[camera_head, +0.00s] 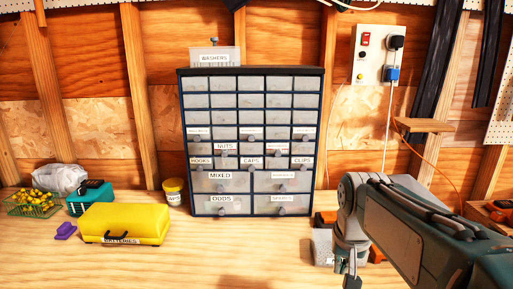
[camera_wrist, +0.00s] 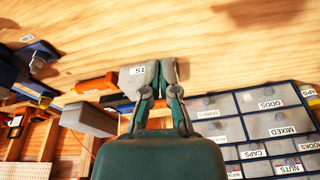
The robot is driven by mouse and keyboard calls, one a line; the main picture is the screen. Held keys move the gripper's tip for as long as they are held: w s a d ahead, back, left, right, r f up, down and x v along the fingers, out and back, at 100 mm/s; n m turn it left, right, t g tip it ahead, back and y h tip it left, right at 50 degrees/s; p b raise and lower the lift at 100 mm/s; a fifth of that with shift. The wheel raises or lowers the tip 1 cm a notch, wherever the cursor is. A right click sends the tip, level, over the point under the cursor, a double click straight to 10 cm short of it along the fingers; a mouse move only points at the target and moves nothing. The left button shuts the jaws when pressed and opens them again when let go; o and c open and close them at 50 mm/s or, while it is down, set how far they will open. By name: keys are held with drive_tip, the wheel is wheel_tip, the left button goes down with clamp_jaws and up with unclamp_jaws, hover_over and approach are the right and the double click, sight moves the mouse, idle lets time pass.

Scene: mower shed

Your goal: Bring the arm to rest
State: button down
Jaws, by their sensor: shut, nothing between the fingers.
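My arm reaches in from the right side of the head view. My gripper (camera_head: 350,282) hangs down at the right of the drawer cabinet, low over the front of the bench, and is only partly in that view. In the wrist view my gripper (camera_wrist: 160,68) shows with its two fingers shut together and nothing between them. A grey box with a label (camera_wrist: 134,78) lies behind the fingertips, partly hidden by them.
A drawer cabinet (camera_head: 252,72) stands on the bench (camera_head: 180,262), with a WASHERS drawer (camera_head: 209,57) on top. A yellow case (camera_head: 124,222), teal box (camera_head: 90,198), tub (camera_head: 173,190) and wire basket (camera_head: 33,206) stand left. Orange-and-grey items sit near my wrist. The front middle is clear.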

drive_tip(key=s+a+f+n+t, duration=0.2)
drive_tip(key=s+t, duration=0.1)
drive_tip(key=s, duration=1.1)
drive_tip(key=shift+s+f+n, duration=0.25)
drive_tip(key=shift+s+n, duration=0.05)
drive_tip(key=shift+s, duration=0.1)
drive_tip(key=shift+a, duration=0.1)
idle(1.7)
